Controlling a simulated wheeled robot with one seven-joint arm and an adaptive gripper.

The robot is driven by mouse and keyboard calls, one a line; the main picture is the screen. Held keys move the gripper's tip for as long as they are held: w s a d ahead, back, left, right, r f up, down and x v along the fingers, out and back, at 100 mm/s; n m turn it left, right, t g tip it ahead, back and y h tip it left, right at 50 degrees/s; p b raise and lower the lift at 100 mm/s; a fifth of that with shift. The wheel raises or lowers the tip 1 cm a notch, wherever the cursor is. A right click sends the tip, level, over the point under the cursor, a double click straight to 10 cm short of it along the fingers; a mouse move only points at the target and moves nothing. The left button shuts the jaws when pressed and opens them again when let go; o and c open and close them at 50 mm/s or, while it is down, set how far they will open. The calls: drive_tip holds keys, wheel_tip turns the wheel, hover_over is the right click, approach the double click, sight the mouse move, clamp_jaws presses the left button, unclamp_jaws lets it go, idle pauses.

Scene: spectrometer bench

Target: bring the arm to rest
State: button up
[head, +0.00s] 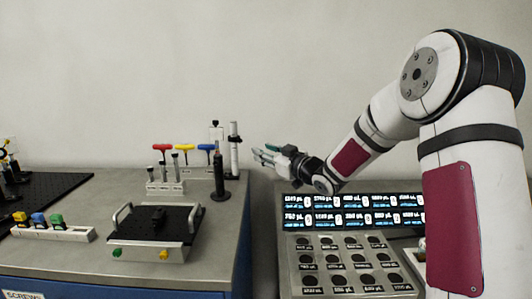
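My arm (375,130) comes in from the right and reaches left, bent at the elbow, over the panel with displays. My gripper (262,154) is at its end, in the air, pointing left near the gap between the two benches. Its fingers look spread, with nothing seen between them. The gripper appears close to the upright white post (234,150), but I cannot tell the depth between them.
The left bench (60,258) holds a black tray with handles (155,222), a rack with coloured T-handle tools (165,187), a dark stand (219,180) and a block of coloured pieces (50,233). The display panel (350,215) and a plate of dark round spots (290,262) lie below my arm.

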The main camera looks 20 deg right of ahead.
idle(0.3)
drive_tip(key=s+r+m+g+h+p, duration=0.2)
drive_tip(key=s+r+g+h, duration=0.15)
drive_tip(key=s, duration=0.65)
drive_tip(key=s+r+m+g+h+p, duration=0.2)
drive_tip(key=s+r+h, duration=0.25)
drive_tip(key=s, duration=0.55)
drive_tip(key=s+a+f+m+g+p, duration=0.1)
drive_tip(key=s+a+g, duration=0.1)
drive_tip(key=s, duration=1.4)
drive_tip(key=s+a+f+m+g+y+p, duration=0.1)
drive_tip(key=s+g, duration=0.4)
drive_tip(key=s, duration=1.1)
drive_tip(key=shift+s+a+f+m+p, duration=0.15)
drive_tip(key=shift+a+f+m+p, duration=0.45)
drive_tip(key=shift+a+f+m, duration=0.15)
